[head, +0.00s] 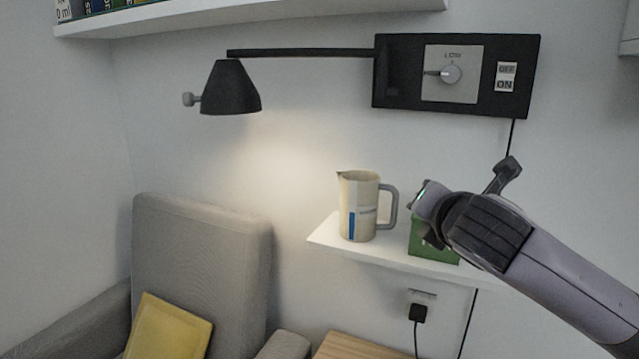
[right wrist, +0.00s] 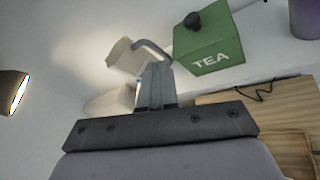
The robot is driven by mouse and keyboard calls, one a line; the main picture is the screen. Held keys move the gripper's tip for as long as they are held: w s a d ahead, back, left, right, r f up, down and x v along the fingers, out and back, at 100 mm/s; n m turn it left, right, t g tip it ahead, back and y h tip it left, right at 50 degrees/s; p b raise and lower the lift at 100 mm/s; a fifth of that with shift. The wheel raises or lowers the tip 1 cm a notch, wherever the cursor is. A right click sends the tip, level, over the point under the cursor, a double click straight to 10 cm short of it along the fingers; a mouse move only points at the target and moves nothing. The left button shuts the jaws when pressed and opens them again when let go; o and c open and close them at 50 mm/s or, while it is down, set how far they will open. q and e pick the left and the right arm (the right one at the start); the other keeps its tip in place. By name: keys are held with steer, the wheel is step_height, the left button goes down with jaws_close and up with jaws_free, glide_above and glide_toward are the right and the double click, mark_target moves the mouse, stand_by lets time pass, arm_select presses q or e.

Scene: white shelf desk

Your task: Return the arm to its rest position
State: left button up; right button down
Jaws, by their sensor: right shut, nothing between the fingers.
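My right arm comes in from the right in the head view, raised in front of the small white wall shelf (head: 330,240). Its gripper (head: 428,203) overlaps the green tea box in the picture. In the right wrist view the fingers (right wrist: 156,84) are together with nothing between them. The green box (head: 433,250) stands on the shelf, partly hidden by my gripper; the wrist view shows its TEA label and dark knob (right wrist: 208,45). A cream jug (head: 358,207) with a grey handle stands upright left of the box. My left gripper is not in view.
A black lamp (head: 230,88) hangs from an arm on a dark switch panel (head: 400,75). Below are a grey armchair (head: 200,240) with a yellow cushion (head: 168,330), a wooden surface (head: 355,347) and a plugged-in socket (head: 418,312). An upper shelf (head: 250,17) crosses the top left.

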steer(key=s+a+f+m+g+y, duration=0.1)
steer(key=s+a+f+m+y, duration=0.2)
steer(key=f, duration=0.6)
steer(key=s+a+f+m+g, duration=0.1)
steer(key=s+f+m, duration=0.3)
steer(key=f, duration=0.5)
steer(key=s+a+f+m+g+y, duration=0.1)
steer(key=s+a+f+m+y, duration=0.1)
steer(key=f+m, duration=0.5)
steer(key=s+d+f+m, duration=0.2)
steer(key=s+f+m, duration=0.2)
steer(key=s+f, duration=0.2)
steer(key=s+d+f+m+h, duration=0.1)
steer(key=s+d+f+m, duration=0.2)
steer(key=s+f, duration=0.3)
steer(key=s+d+f+m+g+h, duration=0.1)
steer(key=s+d+f+m, duration=0.2)
steer(key=s+f+m, duration=0.2)
steer(key=s+f, duration=0.2)
steer(key=s, duration=0.1)
steer(key=shift+d, duration=0.25)
steer(key=shift+s, duration=0.1)
